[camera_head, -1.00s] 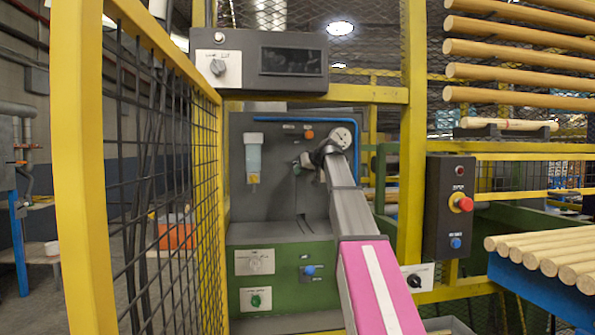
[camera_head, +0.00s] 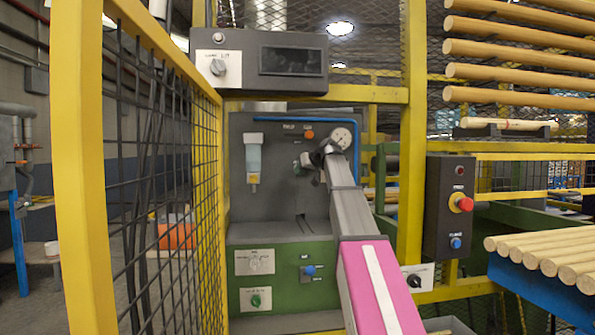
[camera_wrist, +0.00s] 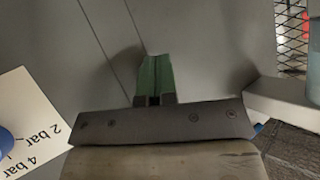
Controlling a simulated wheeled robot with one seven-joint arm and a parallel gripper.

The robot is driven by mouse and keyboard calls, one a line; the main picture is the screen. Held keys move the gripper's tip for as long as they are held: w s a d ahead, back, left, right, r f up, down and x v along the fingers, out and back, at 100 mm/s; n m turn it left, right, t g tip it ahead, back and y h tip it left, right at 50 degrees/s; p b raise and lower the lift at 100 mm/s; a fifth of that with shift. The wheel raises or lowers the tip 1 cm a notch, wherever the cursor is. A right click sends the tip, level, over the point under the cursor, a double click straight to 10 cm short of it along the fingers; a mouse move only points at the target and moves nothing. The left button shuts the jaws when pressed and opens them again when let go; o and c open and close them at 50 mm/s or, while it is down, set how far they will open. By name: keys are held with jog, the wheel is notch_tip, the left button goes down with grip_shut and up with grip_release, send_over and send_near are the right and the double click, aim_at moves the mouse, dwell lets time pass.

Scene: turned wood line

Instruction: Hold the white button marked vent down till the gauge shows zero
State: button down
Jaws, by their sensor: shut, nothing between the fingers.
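The round white-faced gauge (camera_head: 342,137) sits at the upper right of the dark grey panel (camera_head: 272,195) in the head view. Its needle is too small to read. I cannot make out a white button marked vent; my arm and gripper cover part of the panel below the gauge. My gripper (camera_wrist: 154,62) is shut and empty, its green fingers together in front of a plain grey surface in the wrist view. In the head view it is small, at the panel left of and below the gauge. Whether the fingertips touch the panel I cannot tell.
A white card (camera_wrist: 30,125) marked 2 bar and 4 bar, with a blue part, is at left in the wrist view. An orange button (camera_head: 309,134), a clear filter bowl (camera_head: 253,158) and a blue pipe (camera_head: 300,120) are on the panel. Yellow mesh guarding (camera_head: 165,150) stands at left.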

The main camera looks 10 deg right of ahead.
jog(key=shift+s, duration=0.75)
jog(key=s, duration=0.5)
dwell(0.5)
